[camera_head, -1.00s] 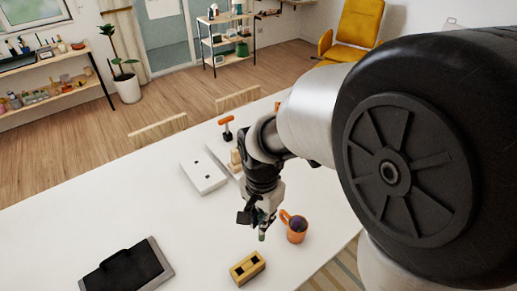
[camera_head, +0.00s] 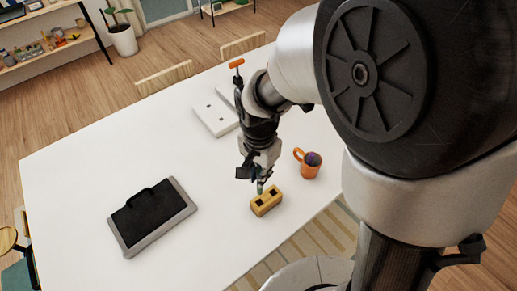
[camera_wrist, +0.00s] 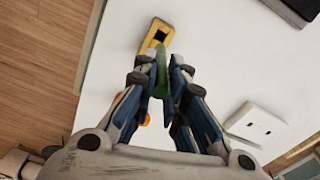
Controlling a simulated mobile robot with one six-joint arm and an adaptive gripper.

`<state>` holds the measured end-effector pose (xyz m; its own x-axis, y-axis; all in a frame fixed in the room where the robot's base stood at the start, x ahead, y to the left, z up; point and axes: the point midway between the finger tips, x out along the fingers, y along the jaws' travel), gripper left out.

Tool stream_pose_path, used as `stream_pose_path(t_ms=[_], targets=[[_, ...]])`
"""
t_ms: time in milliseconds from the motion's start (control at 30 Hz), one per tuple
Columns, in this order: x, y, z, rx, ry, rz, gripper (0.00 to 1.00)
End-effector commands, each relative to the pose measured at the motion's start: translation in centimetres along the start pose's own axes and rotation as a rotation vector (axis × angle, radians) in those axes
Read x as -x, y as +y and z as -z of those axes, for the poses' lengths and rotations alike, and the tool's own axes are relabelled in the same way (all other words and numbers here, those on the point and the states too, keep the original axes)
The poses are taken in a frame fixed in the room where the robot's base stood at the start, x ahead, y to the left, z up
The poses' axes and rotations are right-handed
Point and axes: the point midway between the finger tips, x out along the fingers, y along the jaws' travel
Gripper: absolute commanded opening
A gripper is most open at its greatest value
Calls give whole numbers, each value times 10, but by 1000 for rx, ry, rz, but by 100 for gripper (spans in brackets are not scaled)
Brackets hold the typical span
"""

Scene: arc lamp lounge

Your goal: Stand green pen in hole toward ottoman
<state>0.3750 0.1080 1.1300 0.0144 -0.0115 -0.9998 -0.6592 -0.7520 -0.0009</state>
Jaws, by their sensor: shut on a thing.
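The green pen (camera_wrist: 161,75) is held between the fingers of my gripper (camera_wrist: 160,82) in the wrist view. In the head view my gripper (camera_head: 258,179) is above the far-left side of the yellow block, and the pen (camera_head: 260,187) points down from it. The yellow block (camera_head: 266,200) lies on the white table and has two dark square holes. In the wrist view the block (camera_wrist: 148,43) shows one hole; the pen and fingers cover its near part. I cannot tell whether the pen tip touches the block. I cannot identify the ottoman.
An orange mug (camera_head: 309,170) with something purple inside stands close to the right of my gripper. A white socket-like plate (camera_head: 213,113) and an orange-topped tool (camera_head: 237,66) are farther back.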

Motion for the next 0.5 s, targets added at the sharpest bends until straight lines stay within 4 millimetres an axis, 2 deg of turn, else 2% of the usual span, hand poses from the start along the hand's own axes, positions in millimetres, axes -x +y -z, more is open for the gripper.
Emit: stream_pose_path(t_ms=[500], targets=[[-48, 0, -1, 0, -1, -2, 0]])
